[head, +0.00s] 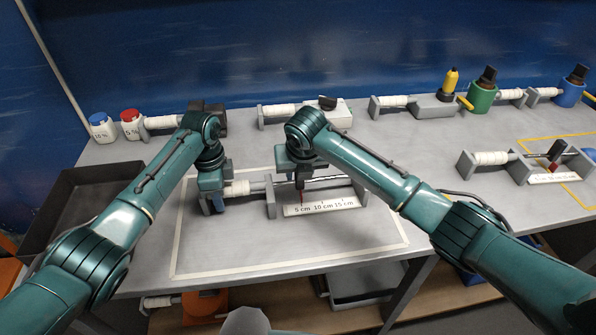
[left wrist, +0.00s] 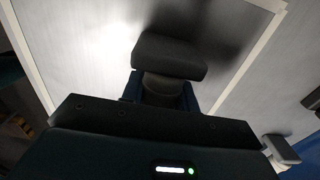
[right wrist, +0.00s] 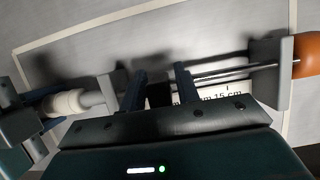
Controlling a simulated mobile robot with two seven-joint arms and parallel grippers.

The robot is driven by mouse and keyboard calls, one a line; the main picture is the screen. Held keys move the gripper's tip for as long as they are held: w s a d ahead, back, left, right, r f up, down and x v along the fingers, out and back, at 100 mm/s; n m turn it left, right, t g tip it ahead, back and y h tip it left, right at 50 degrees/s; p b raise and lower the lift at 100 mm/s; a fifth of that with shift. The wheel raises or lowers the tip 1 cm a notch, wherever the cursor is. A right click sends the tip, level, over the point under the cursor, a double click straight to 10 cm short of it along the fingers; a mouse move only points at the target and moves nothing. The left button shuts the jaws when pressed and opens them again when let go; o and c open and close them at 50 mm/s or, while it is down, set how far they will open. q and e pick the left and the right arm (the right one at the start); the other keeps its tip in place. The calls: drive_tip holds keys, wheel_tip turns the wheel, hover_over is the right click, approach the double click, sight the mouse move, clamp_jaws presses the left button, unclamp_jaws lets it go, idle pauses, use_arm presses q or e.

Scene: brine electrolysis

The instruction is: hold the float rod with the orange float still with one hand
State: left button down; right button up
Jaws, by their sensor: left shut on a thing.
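The float rod apparatus lies on the table, with a white sleeve (head: 237,188), a thin metal rod (head: 320,178) and a white scale (head: 322,207) marked 5, 10 and 15 cm. The orange float (right wrist: 306,57) shows at the right edge of the right wrist view; my right arm probably covers it in the head view. My left gripper (head: 213,203) is shut on the grey block (left wrist: 168,57) at the apparatus's left end. My right gripper (right wrist: 160,85) has its fingers apart, one on each side of a dark slider (right wrist: 159,96). A red pointer (head: 301,197) shows below it.
Similar fixtures stand along the back, one with a yellow bottle (head: 450,80), beside a green container (head: 482,98). Another fixture (head: 525,162) is at the right. Blue- and red-capped jars (head: 102,127) stand at the back left. The table's front area is clear.

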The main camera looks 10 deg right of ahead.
drive_tip(key=shift+o, duration=1)
drive_tip(key=v, duration=1.2)
use_arm(q)
drive_tip(key=c, duration=1)
unclamp_jaws()
wheel_tip(320, 180, up, 12)
